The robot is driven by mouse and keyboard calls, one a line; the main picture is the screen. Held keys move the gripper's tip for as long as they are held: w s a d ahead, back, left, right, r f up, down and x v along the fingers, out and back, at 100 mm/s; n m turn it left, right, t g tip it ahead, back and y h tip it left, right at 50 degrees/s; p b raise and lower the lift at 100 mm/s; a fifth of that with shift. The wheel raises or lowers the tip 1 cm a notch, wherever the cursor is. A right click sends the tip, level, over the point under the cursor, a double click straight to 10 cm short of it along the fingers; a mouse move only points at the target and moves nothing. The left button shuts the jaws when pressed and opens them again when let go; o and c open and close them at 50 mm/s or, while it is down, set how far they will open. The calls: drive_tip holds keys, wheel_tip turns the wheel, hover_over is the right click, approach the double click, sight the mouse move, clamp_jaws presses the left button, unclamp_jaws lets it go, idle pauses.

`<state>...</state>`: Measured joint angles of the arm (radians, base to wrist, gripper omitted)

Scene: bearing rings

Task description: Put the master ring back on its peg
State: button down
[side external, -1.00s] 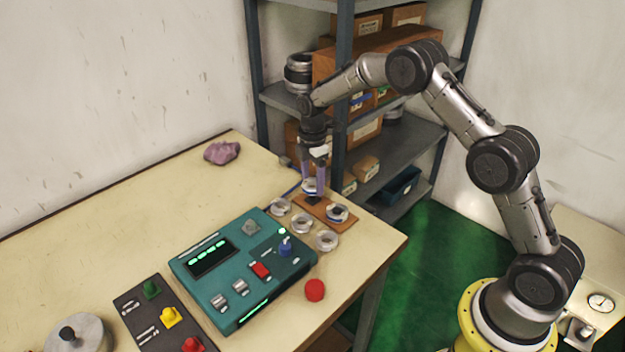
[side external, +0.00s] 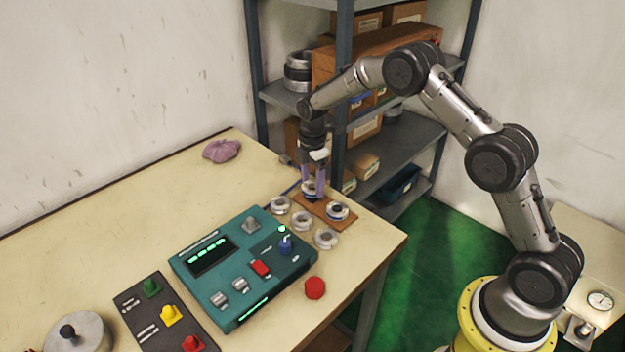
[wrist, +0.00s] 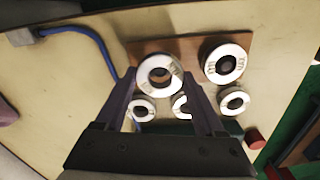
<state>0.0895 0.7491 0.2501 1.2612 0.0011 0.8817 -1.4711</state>
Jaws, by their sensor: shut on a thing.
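My gripper (side external: 313,189) is shut on the master ring (side external: 309,186), a pale metal ring with dark marks too small to read. The ring lies flat between the fingertips over the left part of the brown board (side external: 319,209). In the wrist view the ring (wrist: 160,91) also sits between both fingers, over the board's edge (wrist: 190,44). The peg under it is hidden, and I cannot tell whether the ring is around it. A second marked ring (wrist: 241,67) sits on the right part of the board, with a dark centre; it shows in the side view (side external: 337,212).
Three loose rings (side external: 302,223) lie in a row in front of the board. A teal instrument box (side external: 242,268) and a red knob (side external: 315,288) stand nearer. A blue cable (wrist: 95,37) runs left of the board. Shelving stands behind the table.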

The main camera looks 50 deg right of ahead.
drive_tip(key=shift+f, duration=1)
idle(1.2)
unclamp_jaws()
drive_tip(key=shift+r, duration=3.75)
